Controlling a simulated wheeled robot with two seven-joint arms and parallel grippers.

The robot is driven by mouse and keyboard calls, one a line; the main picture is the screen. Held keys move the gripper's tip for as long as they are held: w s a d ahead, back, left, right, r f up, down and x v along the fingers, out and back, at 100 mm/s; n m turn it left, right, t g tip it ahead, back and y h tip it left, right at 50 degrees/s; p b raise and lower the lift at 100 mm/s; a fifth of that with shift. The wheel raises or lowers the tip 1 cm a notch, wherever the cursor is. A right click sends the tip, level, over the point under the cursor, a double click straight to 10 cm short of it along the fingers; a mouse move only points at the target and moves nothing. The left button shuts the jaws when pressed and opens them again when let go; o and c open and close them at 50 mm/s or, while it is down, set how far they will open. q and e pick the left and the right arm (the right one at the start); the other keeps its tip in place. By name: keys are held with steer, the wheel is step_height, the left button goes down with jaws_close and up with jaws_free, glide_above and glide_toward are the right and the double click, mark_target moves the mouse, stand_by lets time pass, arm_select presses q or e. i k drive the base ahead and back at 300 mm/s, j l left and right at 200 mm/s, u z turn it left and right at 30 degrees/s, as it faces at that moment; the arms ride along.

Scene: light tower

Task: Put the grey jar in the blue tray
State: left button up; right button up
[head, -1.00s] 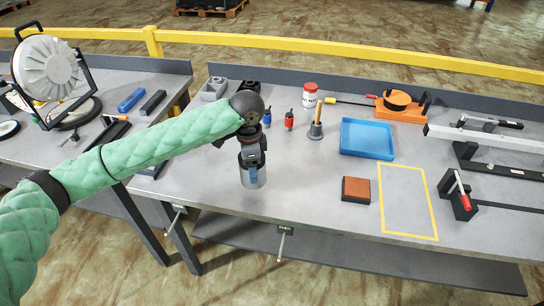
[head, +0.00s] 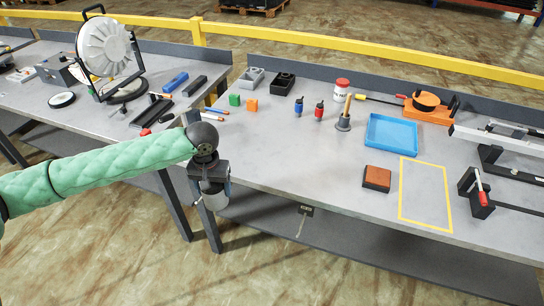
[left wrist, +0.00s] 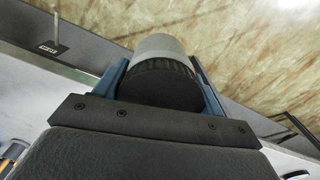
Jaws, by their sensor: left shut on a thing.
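The grey jar (head: 215,198) hangs below my left gripper (head: 212,186), in front of the near edge of the table. In the left wrist view the jar (left wrist: 160,46), grey with a dark ribbed lid (left wrist: 160,80), sits between the blue fingers of my left gripper (left wrist: 163,72), which is shut on it. The blue tray (head: 391,133) lies on the right part of the table and looks empty. My right gripper is not in view.
A red-brown block (head: 377,179) and a yellow outlined rectangle (head: 425,193) lie in front of the tray. A grey holder with a wooden handle (head: 344,118), a red and white jar (head: 341,90) and an orange tool (head: 430,106) stand nearby. The table's middle front is clear.

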mark_target(391, 135)
steer(key=k+j+z, duration=0.1)
steer(key=z, duration=0.9)
steer(key=k+l, duration=0.05)
